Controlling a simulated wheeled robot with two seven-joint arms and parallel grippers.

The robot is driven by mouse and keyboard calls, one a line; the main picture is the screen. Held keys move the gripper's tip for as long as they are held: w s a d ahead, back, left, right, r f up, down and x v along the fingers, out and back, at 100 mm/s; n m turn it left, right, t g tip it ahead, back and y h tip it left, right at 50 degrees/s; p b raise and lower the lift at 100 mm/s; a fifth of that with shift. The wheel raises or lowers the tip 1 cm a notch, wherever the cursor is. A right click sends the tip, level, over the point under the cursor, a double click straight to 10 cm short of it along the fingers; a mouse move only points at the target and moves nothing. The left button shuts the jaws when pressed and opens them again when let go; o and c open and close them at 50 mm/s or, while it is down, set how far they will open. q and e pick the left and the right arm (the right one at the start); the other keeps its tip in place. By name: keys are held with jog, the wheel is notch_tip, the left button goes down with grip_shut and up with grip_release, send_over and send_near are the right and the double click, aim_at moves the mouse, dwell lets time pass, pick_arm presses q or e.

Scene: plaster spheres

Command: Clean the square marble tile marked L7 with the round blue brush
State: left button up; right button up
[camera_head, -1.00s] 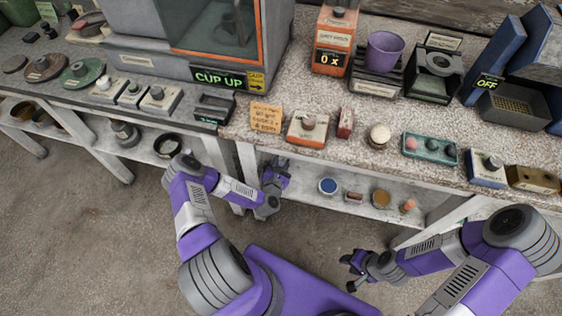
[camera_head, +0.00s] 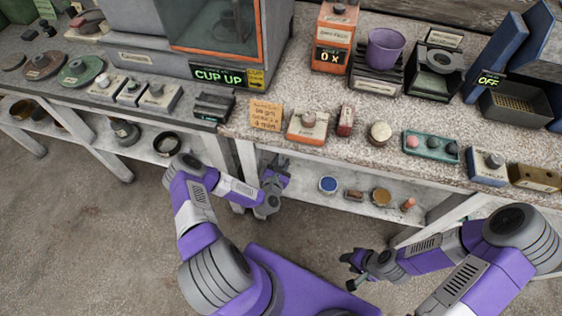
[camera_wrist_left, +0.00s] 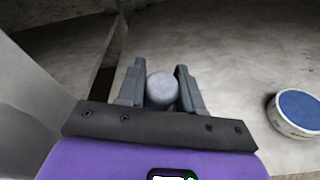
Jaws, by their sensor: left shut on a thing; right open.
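My left gripper (camera_head: 277,168) reaches in under the front edge of the right-hand bench, at the left end of the lower shelf. In the left wrist view it is shut on a smooth grey-blue round knob or ball (camera_wrist_left: 162,90); whether this is part of the round blue brush I cannot tell. A round pale tub with a blue top (camera_wrist_left: 297,112) stands apart to its right; it also shows on the shelf in the head view (camera_head: 328,185). My right gripper (camera_head: 349,270) is open and empty above the floor. I can make out no tile marked L7.
The lower shelf (camera_head: 300,191) also holds a small block (camera_head: 353,195), a round amber-topped item (camera_head: 381,196) and a small pinkish item (camera_head: 408,204). The speckled benchtop (camera_head: 280,85) above carries several devices and a purple cup (camera_head: 385,48). A bench leg (camera_head: 246,165) stands close left of my left gripper.

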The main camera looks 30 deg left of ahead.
pick_arm(q)
jog(key=shift+f, duration=0.75)
dwell(1.2)
jog(key=shift+r+p, duration=2.6)
jog(key=shift+r, duration=1.05)
